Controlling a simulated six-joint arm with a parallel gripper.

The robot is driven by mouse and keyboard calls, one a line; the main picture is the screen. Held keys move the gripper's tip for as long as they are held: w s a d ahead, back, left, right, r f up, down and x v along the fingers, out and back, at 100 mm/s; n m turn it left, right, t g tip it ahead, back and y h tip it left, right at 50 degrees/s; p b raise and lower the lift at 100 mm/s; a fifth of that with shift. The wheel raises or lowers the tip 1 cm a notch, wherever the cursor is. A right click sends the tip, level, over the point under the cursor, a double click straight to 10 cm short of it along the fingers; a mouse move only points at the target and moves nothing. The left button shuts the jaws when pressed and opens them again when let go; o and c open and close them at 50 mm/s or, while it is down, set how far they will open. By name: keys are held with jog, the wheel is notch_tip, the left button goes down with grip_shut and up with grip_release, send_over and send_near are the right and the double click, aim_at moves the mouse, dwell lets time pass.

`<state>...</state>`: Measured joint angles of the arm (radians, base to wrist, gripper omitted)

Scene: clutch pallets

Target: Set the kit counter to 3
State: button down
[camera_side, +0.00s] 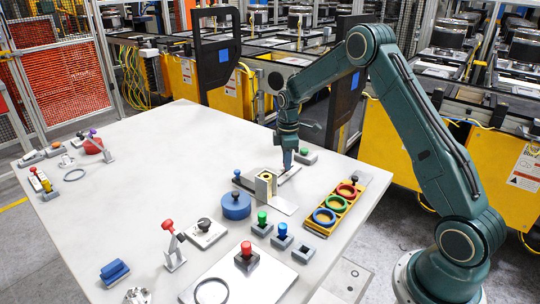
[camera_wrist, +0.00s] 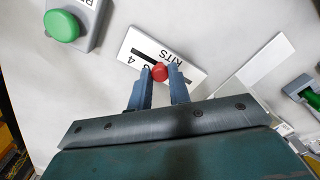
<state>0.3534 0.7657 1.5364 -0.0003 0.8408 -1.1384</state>
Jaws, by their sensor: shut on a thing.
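The kit counter (camera_wrist: 185,58) is a white plate in the wrist view, marked "KITS", with a dark slot and a red knob (camera_wrist: 160,72) in it. The digit 4 and part of a 3 show beside the slot; the other marks are hidden by my fingers and the knob. My gripper (camera_wrist: 160,78) has its two blue fingers shut on the red knob. In the side view my gripper (camera_side: 287,165) points down at the table's far right part, over the pale counter plate (camera_side: 290,174), and the knob is hidden there.
A green button on a grey box (camera_wrist: 62,26) is near the counter; it also shows in the side view (camera_side: 306,152). A yellow tray (camera_side: 336,207) with coloured rings lies to the right. Free table lies to the left.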

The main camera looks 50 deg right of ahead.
jog(key=shift+d, duration=0.75)
jog(key=c, duration=1.3)
grip_release()
jog(key=shift+r, duration=0.1)
notch_tip(320, 180, up, 14)
jog(key=shift+a, duration=0.1)
